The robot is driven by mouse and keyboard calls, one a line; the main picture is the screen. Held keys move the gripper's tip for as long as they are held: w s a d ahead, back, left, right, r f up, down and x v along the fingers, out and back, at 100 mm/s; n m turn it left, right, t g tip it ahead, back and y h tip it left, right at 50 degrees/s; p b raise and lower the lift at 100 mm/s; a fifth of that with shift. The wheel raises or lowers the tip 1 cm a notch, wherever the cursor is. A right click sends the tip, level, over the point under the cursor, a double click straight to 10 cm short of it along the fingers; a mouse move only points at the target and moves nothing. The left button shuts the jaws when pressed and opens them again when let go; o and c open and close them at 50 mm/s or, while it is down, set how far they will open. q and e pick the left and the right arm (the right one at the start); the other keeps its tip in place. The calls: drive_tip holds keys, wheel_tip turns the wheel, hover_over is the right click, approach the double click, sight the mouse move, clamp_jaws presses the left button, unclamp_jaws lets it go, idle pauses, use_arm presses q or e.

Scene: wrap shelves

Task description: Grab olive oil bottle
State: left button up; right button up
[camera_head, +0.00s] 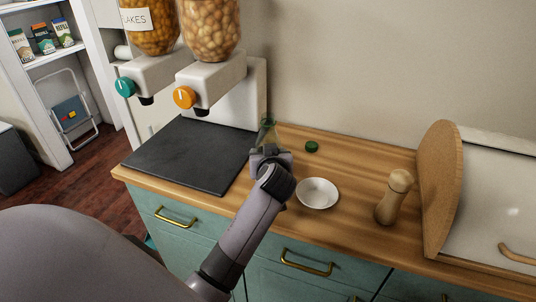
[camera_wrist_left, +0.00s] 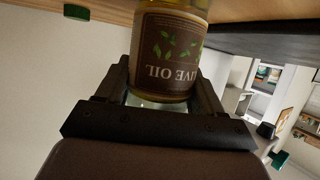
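The olive oil bottle (camera_wrist_left: 166,50) stands on the counter, and its brown label with green leaves fills the middle of the left wrist view. In the head view only part of its glass (camera_head: 268,131) shows behind my left gripper. My left gripper (camera_head: 268,155) is at the bottle, with one finger on each side of it; it also shows in the left wrist view (camera_wrist_left: 165,85). The fingers are very close to the glass, but I cannot tell whether they press on it. My right gripper is in neither view.
A green cap (camera_head: 311,146), a white bowl (camera_head: 318,193) and a wooden mill (camera_head: 394,197) are right of the gripper. A dark mat (camera_head: 187,155) lies at left under food dispensers (camera_head: 212,70). A wooden-sided bread box (camera_head: 441,190) stands at far right.

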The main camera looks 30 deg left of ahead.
use_arm(q)
drive_tip(key=shift+r, duration=0.1)
drive_tip(key=c, duration=0.4)
drive_tip(key=shift+w, duration=0.1)
drive_tip(key=shift+r, duration=0.15)
wheel_tip(320, 180, up, 20)
drive_tip(key=shift+f, duration=0.2)
idle(0.8)
